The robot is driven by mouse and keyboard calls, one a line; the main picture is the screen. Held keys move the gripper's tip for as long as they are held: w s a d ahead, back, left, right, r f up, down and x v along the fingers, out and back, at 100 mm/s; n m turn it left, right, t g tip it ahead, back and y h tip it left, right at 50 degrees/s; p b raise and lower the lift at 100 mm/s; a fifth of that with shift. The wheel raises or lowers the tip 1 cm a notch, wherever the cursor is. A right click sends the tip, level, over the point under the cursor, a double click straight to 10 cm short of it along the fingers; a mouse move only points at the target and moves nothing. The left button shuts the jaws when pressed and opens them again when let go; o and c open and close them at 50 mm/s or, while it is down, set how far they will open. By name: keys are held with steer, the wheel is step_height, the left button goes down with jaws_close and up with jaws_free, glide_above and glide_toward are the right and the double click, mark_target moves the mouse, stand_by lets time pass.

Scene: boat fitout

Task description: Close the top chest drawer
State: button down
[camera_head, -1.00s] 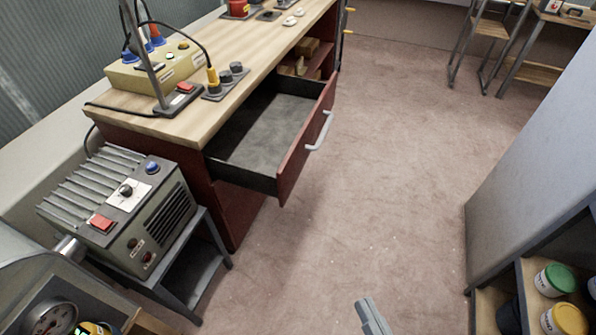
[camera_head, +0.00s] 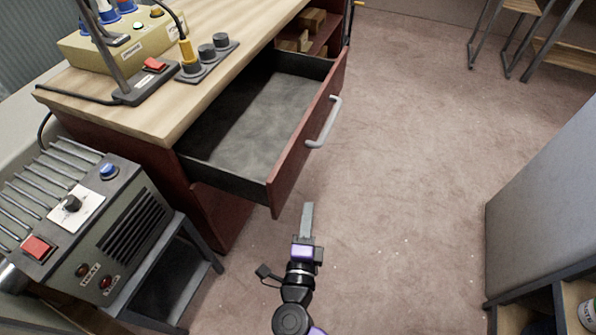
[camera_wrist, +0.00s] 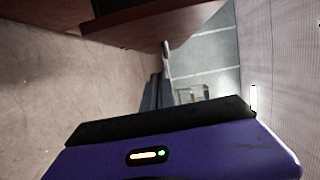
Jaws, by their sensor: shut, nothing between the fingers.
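The top chest drawer (camera_head: 294,162) is pulled well out of the red chest under a wooden top. It is empty, with a dark grey inside, a red front and a pale bar handle (camera_head: 325,125). My gripper (camera_head: 307,208) is shut and empty. In the head view it is just below and right of the drawer's near front corner, apart from the handle. In the wrist view, a red panel (camera_wrist: 150,28) with a pale handle (camera_wrist: 167,58) is beyond the dark fingers (camera_wrist: 157,92). I cannot tell whether the fingers touch the drawer.
A grey heater-like unit (camera_head: 110,220) on a metal stand is at the left. A yellow control box (camera_head: 115,40) and a lamp base (camera_head: 147,85) sit on the chest's wooden top (camera_head: 165,110). A grey cabinet (camera_head: 545,190) is at the right. The floor between is clear.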

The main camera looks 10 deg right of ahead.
steer(key=w+b, duration=0.1)
steer(key=w, duration=1)
steer(key=shift+w+d+b, duration=0.2)
steer(key=shift+d+b, duration=0.15)
steer(key=shift+b, duration=0.05)
steer(key=shift+r, duration=0.1)
